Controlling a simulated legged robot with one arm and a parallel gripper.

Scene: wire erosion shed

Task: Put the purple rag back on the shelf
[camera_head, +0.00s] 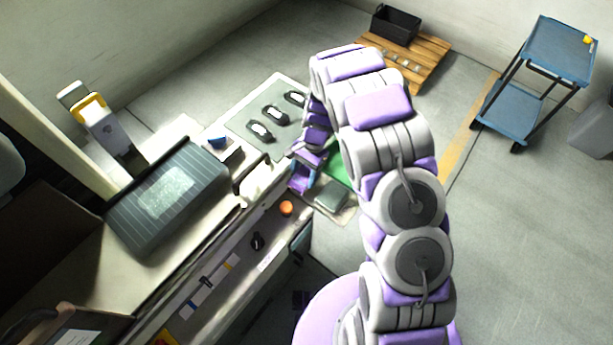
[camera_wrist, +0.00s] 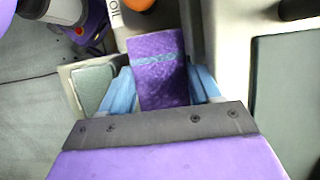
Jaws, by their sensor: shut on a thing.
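The purple rag (camera_wrist: 158,75), with a light blue stripe across it, is between the two blue fingers of my gripper (camera_wrist: 163,88) in the wrist view. The gripper is shut on it. In the head view my gripper (camera_head: 302,178) is at the right end of the long bench, above its edge; the rag is hard to tell from my purple arm parts there. A lower shelf (camera_head: 225,287) with small items runs along the bench front, below the top. I cannot tell whether the rag touches anything below it.
A ribbed dark case (camera_head: 168,195) lies on the bench top. A pale mat with several black-and-white items (camera_head: 262,131) is beyond the gripper. An orange ball (camera_head: 286,208) is near the shelf's end. A blue cart (camera_head: 559,52) and wooden pallet (camera_head: 432,55) stand on the floor, clear at right.

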